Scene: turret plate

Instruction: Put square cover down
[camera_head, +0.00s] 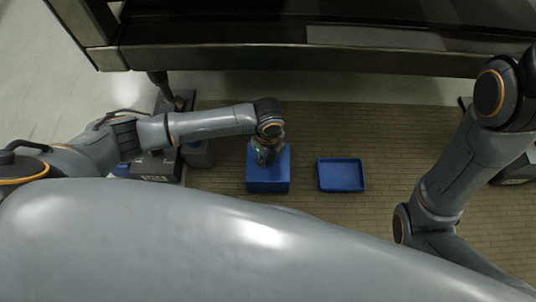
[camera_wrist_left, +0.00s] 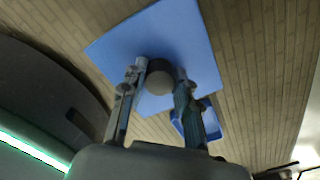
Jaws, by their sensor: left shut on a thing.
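The square cover (camera_head: 270,175) is blue, with a dark round knob (camera_wrist_left: 160,78) at its middle. My left gripper (camera_head: 266,155) is above the cover in the head view. In the left wrist view its fingers (camera_wrist_left: 160,72) are shut on the knob, one on each side, with the blue square (camera_wrist_left: 165,35) spread out beyond them. I cannot tell whether the cover hangs free or touches something below it. My right arm stands at the right of the head view, and its gripper is hidden.
A shallow blue tray (camera_head: 341,175) lies on the brown slatted floor (camera_head: 400,140), right of the cover; its corner shows in the left wrist view (camera_wrist_left: 210,122). A dark long structure (camera_head: 300,55) runs across the back. Grey boxes (camera_head: 157,167) stand at the left. Floor between cover and tray is clear.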

